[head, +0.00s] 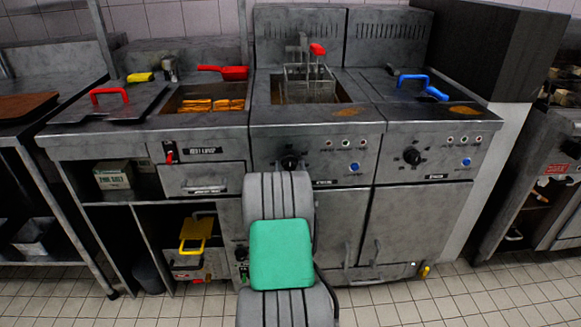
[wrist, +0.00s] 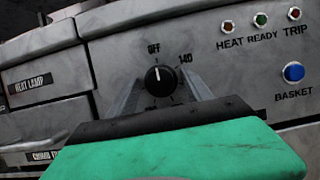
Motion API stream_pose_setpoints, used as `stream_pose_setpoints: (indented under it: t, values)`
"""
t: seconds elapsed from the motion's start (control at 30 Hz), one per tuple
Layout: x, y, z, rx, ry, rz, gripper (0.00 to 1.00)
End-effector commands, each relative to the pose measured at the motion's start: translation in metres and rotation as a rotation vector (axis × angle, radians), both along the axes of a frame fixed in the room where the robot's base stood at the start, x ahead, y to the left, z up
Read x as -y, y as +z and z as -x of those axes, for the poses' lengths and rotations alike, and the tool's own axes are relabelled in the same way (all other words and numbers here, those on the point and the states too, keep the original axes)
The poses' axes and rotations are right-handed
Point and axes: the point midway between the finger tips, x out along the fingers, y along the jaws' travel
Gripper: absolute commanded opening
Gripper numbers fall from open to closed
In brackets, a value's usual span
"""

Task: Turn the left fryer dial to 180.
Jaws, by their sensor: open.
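The left fryer dial (wrist: 160,80) is a round black knob on the grey front panel. Its white pointer line points up, toward the OFF mark; a 140 mark is to the upper right. The 180 mark is not seen. In the head view the dial (head: 290,162) shows just above my arm. My gripper (wrist: 162,84) is open, with one grey finger on each side of the dial. Whether the fingers touch it I cannot tell. The green cover of my wrist fills the lower part of the wrist view.
Right of the dial are indicator lights and a blue BASKET button (wrist: 293,72). The right fryer has its own dial (head: 412,156). A fry basket (head: 308,84) with a red handle sits in the left fryer.

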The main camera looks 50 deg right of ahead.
Motion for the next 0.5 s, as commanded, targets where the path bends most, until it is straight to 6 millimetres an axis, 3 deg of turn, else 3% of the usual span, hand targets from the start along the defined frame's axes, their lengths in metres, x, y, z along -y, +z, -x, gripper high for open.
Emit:
stream_pose_setpoints:
  t: [0.17, 0.5]
  values:
    - [-0.0001, -0.0002, -0.0001, 0.0, 0.0, 0.0, 0.58]
    - [-0.0005, -0.0002, -0.0002, 0.0, 0.001, 0.0, 0.31]
